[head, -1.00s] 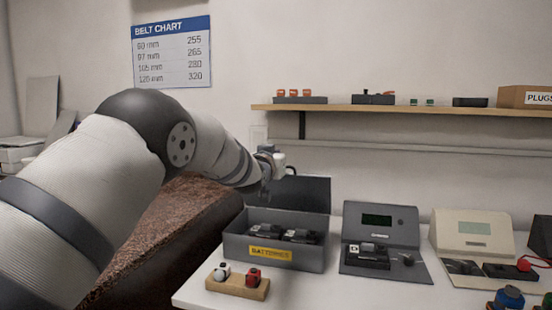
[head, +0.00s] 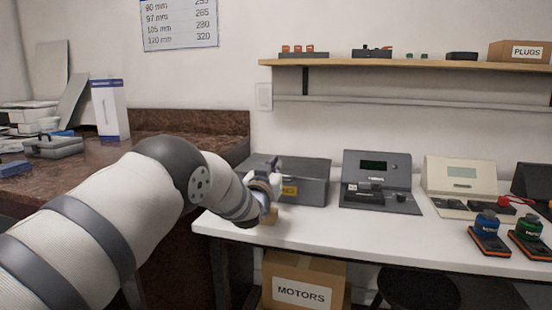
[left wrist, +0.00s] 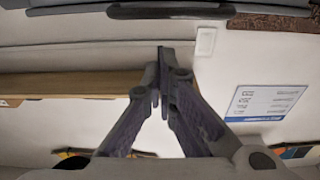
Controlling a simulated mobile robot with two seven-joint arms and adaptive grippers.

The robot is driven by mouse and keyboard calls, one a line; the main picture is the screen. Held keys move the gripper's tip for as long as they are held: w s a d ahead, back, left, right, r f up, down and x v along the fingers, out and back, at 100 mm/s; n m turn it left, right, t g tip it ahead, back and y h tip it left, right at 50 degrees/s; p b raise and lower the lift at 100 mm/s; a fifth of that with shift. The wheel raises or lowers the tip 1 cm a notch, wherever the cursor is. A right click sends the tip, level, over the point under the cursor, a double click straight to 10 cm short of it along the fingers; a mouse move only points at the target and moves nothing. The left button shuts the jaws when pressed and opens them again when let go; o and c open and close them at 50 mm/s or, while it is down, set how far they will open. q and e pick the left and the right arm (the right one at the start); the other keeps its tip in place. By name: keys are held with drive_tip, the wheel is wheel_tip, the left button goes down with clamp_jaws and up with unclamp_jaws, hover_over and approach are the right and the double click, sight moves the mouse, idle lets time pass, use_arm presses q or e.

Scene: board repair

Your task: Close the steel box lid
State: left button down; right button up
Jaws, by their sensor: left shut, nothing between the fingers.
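The grey steel box (head: 312,190) with a yellow label stands at the left end of the white table in the head view. Its lid (head: 300,166) lies flat across the top, and the batteries inside are hidden. My left gripper (head: 276,168) is at the box's front left and covers part of the front and label. Its fingers (left wrist: 160,62) are together and empty in the left wrist view. I cannot tell whether it touches the box. My right gripper is not in view.
A grey charger (head: 377,180) and a cream device (head: 463,185) stand right of the box. Blue and green motors (head: 487,232) sit at the right. A shelf (head: 420,66) runs above; the front middle of the table is clear.

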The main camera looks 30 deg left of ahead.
use_arm(q)
drive_tip(key=shift+s+f, duration=0.15)
drive_tip(key=shift+f, duration=0.5)
wheel_tip(320, 180, up, 6)
drive_tip(key=p, duration=0.3)
drive_tip(key=s+f, duration=0.2)
drive_tip(key=f, duration=0.1)
drive_tip(key=s+d+f, duration=0.1)
drive_tip(key=s+f, duration=0.1)
drive_tip(key=f, duration=0.1)
drive_tip(key=s+f+b, duration=0.1)
drive_tip(key=s+f, duration=0.1)
drive_tip(key=f, duration=0.1)
drive_tip(key=shift+s+d, duration=0.1)
drive_tip(key=shift+d, duration=0.15)
drive_tip(key=shift+s+d+f, duration=0.1)
drive_tip(key=shift+s+f, duration=0.25)
drive_tip(key=shift+s, duration=0.1)
drive_tip(key=shift+f, duration=0.1)
